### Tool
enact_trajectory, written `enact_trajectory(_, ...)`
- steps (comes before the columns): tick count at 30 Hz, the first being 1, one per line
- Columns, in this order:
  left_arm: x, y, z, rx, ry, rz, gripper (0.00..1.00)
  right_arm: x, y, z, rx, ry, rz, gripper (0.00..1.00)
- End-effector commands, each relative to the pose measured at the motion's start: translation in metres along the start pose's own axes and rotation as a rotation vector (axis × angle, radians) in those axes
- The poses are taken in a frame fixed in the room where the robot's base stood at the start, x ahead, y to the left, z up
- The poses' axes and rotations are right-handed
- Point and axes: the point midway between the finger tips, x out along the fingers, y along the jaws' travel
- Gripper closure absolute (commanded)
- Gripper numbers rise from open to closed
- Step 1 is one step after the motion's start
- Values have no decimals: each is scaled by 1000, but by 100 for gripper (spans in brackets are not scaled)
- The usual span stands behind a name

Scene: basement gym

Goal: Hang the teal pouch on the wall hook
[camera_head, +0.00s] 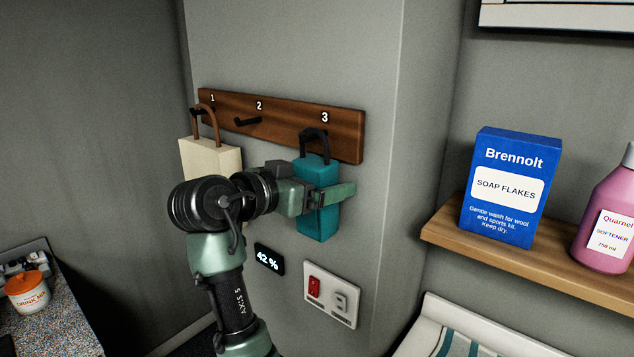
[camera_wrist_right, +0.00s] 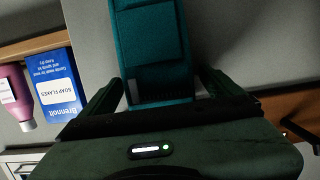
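The teal pouch (camera_head: 316,222) is upright in front of the wall, below the number 3 on the wooden hook board (camera_head: 281,118). Its dark strap loop (camera_head: 315,134) is at hook 3; I cannot tell whether the loop sits over the hook. My right gripper (camera_head: 325,194) reaches in from the left, with its fingers around the pouch. In the right wrist view the pouch (camera_wrist_right: 152,45) lies between the two fingers (camera_wrist_right: 160,88), which appear closed against its sides. That view is upside down. My left gripper is not in view.
A cream pouch (camera_head: 212,157) hangs on hook 1. Hook 2 (camera_head: 247,121) is empty. Below are a small display (camera_head: 269,259) and a switch plate (camera_head: 331,295). At right, a shelf (camera_head: 530,263) holds a blue soap box (camera_head: 509,187) and a pink bottle (camera_head: 606,222).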

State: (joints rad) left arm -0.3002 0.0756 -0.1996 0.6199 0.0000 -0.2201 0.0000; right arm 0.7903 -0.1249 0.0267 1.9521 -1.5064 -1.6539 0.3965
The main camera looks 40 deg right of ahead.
Motion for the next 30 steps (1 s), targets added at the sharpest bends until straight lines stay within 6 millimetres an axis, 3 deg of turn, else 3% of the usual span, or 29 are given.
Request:
enact_trajectory(8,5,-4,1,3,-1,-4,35,-7,-1,3,0,-3,-3,7)
enact_trajectory(21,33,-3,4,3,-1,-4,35,-72,-1,2,0,-1,-3,7)
enact_trajectory(30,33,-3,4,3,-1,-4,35,-78,0,0,0,0,0,7)
